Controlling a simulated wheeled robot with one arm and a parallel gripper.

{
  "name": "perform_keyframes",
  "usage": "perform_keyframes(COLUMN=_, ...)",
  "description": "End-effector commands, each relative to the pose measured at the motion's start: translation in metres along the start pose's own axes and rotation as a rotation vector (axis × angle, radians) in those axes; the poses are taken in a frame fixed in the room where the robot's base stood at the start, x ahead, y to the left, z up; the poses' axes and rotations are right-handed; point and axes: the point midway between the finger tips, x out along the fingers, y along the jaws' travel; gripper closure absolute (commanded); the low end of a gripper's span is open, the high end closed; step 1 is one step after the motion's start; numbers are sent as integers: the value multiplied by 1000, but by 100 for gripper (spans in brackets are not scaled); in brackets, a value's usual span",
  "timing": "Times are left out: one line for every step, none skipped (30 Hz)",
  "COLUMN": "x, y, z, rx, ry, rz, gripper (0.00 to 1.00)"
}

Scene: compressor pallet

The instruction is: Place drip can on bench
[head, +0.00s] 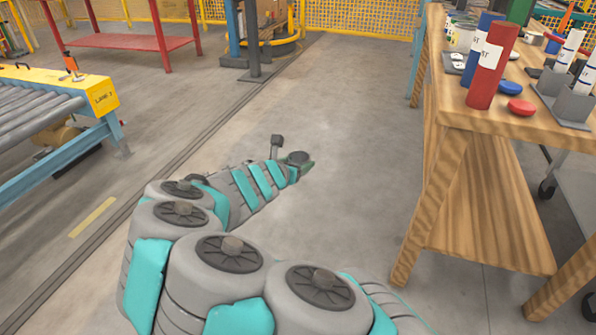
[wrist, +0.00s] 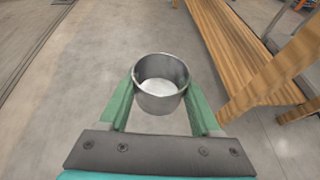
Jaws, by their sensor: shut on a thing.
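The drip can (wrist: 160,102) is a small open metal cup, seen from above in the wrist view, with a pale inside bottom. My gripper (wrist: 160,80) is shut on it, with one green finger on each side of its wall. The can is held upright or nearly so, over bare floor. In the head view my gripper (head: 304,166) is at the far end of my arm, left of the wooden bench (head: 455,108) and apart from it; the can is hard to make out there. The bench also shows in the wrist view (wrist: 245,55), at the right.
On the bench stand a red cylinder (head: 491,65), a blue cylinder (head: 481,48), a red cap (head: 521,107) and grey holders (head: 565,98) with white tubes. A roller conveyor (head: 40,110) is at left, a red table (head: 125,41) behind. The floor between is clear.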

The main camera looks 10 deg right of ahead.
Motion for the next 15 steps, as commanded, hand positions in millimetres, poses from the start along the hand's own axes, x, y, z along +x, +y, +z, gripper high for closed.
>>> perform_keyframes(x=-1, y=0, z=8, rx=-5, ry=-4, rz=23, gripper=99)
perform_keyframes(x=-2, y=1, z=12, rx=-10, ry=-6, rz=37, gripper=99)
perform_keyframes(x=-4, y=2, z=18, rx=-17, ry=-7, rz=56, gripper=99)
perform_keyframes(x=-4, y=3, z=20, rx=-22, ry=-5, rz=70, gripper=99)
perform_keyframes(x=-5, y=2, z=23, rx=-28, ry=-5, rz=82, gripper=99)
perform_keyframes(x=-6, y=2, z=27, rx=-38, ry=-6, rz=97, gripper=99)
perform_keyframes(x=-7, y=3, z=30, rx=-44, ry=-4, rz=111, gripper=99)
perform_keyframes(x=-8, y=2, z=33, rx=-47, ry=0, rz=121, gripper=99)
perform_keyframes(x=-8, y=1, z=37, rx=-52, ry=3, rz=136, gripper=99)
perform_keyframes(x=-9, y=2, z=40, rx=-57, ry=5, rz=151, gripper=99)
perform_keyframes(x=-10, y=2, z=43, rx=-64, ry=5, rz=165, gripper=99)
perform_keyframes(x=-11, y=3, z=48, rx=-71, ry=3, rz=182, gripper=99)
perform_keyframes(x=-12, y=4, z=52, rx=-78, ry=1, rz=199, gripper=99)
perform_keyframes(x=-13, y=4, z=56, rx=-84, ry=-3, rz=214, gripper=99)
perform_keyframes(x=-14, y=5, z=62, rx=-92, ry=-3, rz=234, gripper=99)
